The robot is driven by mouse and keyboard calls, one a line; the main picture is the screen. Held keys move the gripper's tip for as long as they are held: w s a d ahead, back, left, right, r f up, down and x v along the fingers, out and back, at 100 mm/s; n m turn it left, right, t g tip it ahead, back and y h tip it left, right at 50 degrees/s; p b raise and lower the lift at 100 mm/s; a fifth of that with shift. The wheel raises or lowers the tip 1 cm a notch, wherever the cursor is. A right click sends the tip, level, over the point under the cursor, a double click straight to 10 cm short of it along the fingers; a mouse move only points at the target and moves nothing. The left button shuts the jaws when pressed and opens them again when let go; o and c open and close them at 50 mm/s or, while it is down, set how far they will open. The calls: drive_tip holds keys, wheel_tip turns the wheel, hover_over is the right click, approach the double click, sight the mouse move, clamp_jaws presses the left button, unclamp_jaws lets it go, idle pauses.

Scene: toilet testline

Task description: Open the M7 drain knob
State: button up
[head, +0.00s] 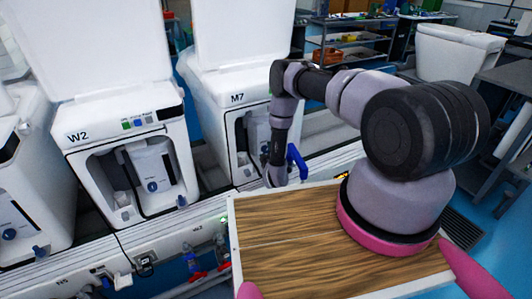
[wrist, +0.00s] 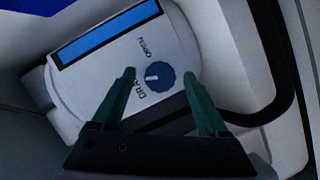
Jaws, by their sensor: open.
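The M7 unit (head: 222,100) is a white machine with a raised lid, behind my arm in the head view. In the wrist view, its drain knob (wrist: 158,83) is a round dark blue dial with a light mark. It sits on a white panel (wrist: 95,92) with a blue strip and the printed words OPEN and, partly hidden, DRAIN. My gripper (wrist: 160,75) is open, its two green fingers on either side of the knob in the picture. I cannot tell whether they touch it. The knob is not discernible behind my arm in the head view.
The similar W2 unit (head: 75,138) stands to the left, with its own knob. A dark curved tube (wrist: 285,75) runs right of the knob in the wrist view. A wood-topped surface (head: 290,215) lies below my arm. Shelves (head: 350,40) stand at the back.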

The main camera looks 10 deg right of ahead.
drive_tip(key=shift+c, duration=0.4)
clamp_jaws()
drive_tip(key=shift+m, duration=0.3)
drive_tip(key=m, duration=0.1)
drive_tip(key=m+g+y, duration=0.1)
drive_tip(key=m+y, duration=0.1)
drive_tip(key=m, duration=0.1)
drive_tip(key=shift+w+d+r+g, duration=0.1)
drive_tip(key=shift+d+r+g, duration=0.15)
drive_tip(key=shift+g, duration=0.15)
drive_tip(key=m+y, duration=0.2)
drive_tip(key=m, duration=0.1)
drive_tip(key=shift+d+g, duration=0.1)
drive_tip(key=shift+g, duration=0.3)
drive_tip(key=shift+m+y, duration=0.5)
drive_tip(key=shift+m, duration=0.3)
